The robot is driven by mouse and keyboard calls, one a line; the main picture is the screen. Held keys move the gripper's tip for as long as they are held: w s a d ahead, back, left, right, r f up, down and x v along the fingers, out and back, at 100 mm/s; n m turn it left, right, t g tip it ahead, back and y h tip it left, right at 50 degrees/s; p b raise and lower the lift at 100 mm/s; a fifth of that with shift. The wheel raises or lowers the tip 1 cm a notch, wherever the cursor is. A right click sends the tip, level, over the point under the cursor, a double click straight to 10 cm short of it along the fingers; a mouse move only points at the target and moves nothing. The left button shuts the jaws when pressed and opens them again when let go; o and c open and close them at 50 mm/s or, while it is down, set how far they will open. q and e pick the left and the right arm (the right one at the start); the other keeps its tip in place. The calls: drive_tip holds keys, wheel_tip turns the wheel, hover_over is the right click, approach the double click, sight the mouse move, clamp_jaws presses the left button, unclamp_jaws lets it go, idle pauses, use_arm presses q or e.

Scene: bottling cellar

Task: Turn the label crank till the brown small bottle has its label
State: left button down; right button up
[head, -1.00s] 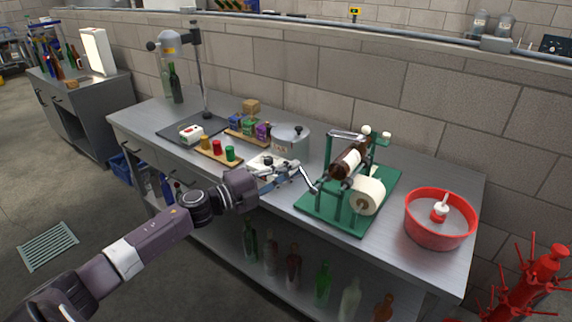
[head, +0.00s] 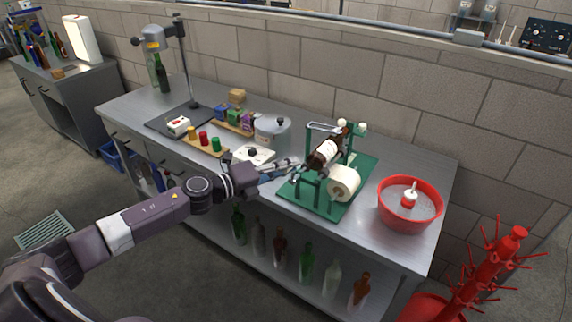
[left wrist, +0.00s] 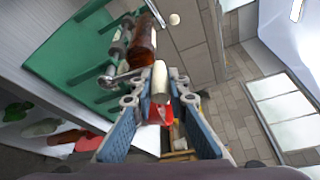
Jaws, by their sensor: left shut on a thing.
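The brown small bottle (head: 320,158) lies on the rollers of the green labelling machine (head: 322,206). A pale label-like patch shows on its side in the head view. In the left wrist view the brown bottle (left wrist: 143,42) shows only in part, at the top. The label roll (head: 343,182) sits at the machine's front. My left gripper (head: 299,163) is at the left side of the machine, shut on the crank's pale handle (left wrist: 160,80). The metal crank arm (left wrist: 122,77) runs from the handle toward the machine. My right gripper is not in view.
A red basin (head: 408,218) with a white-capped bottle stands right of the machine. A metal pot (head: 272,134), colored stoppers (head: 204,139) and small boxes (head: 234,115) stand to the left. A red bottle tree (head: 500,262) stands on the floor at the right.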

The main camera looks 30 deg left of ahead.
use_arm(q)
drive_tip(key=shift+s+d, duration=0.1)
drive_tip(key=shift+d, duration=0.5)
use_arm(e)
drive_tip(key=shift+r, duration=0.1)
use_arm(q)
drive_tip(key=shift+f, duration=0.1)
drive_tip(key=c, duration=2.2)
unclamp_jaws()
drive_tip(key=o, duration=0.3)
drive_tip(key=shift+d, duration=0.1)
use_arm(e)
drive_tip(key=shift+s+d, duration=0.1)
use_arm(q)
drive_tip(key=shift+s+a, duration=0.25)
drive_tip(key=shift+a, duration=0.05)
drive_tip(key=v, duration=1.1)
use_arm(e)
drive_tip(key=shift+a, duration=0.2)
use_arm(q)
drive_tip(key=shift+s, duration=0.1)
